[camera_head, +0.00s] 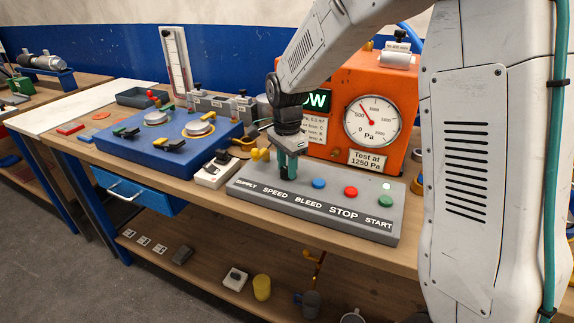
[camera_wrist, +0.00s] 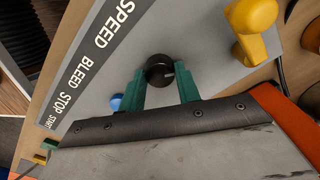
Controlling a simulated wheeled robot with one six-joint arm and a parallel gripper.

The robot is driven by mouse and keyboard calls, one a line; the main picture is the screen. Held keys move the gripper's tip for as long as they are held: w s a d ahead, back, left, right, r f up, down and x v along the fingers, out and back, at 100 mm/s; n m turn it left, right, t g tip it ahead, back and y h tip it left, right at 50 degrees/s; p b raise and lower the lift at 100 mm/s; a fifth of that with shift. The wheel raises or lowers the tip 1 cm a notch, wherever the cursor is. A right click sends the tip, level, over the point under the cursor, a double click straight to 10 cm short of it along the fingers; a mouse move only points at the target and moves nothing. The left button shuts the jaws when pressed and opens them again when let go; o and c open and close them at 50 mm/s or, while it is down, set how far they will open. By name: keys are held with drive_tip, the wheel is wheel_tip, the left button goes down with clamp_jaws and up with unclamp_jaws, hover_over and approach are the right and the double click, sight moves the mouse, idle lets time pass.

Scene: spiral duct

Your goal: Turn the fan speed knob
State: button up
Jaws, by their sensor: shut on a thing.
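The fan speed knob (camera_wrist: 159,70) is a small black round knob with a pale mark. It stands on the grey control panel (camera_head: 330,207) by the word SPEED. My gripper (camera_wrist: 162,84) has green fingers, one on each side of the knob, shut on it. In the head view my gripper (camera_head: 288,172) points down onto the panel and hides the knob. A blue button (camera_head: 319,184), a red button (camera_head: 351,191) and a green button (camera_head: 385,201) sit to the right. A yellow handle (camera_head: 261,155) is to the left, at SUPPLY.
The orange box (camera_head: 385,85) with a round gauge (camera_head: 372,121) stands close behind the panel. A white switch box (camera_head: 214,173) and a blue fixture (camera_head: 165,145) are to the left. The bench's front edge (camera_head: 240,207) runs close before the panel.

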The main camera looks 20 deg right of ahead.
sight(286, 169)
drive_tip(key=m, duration=0.6)
drive_tip(key=shift+m, duration=0.3)
idle(0.5)
drive_tip(key=o, duration=1)
drive_tip(key=shift+a, duration=0.1)
wheel_tip(286, 169, up, 8)
drive_tip(key=shift+f, duration=0.1)
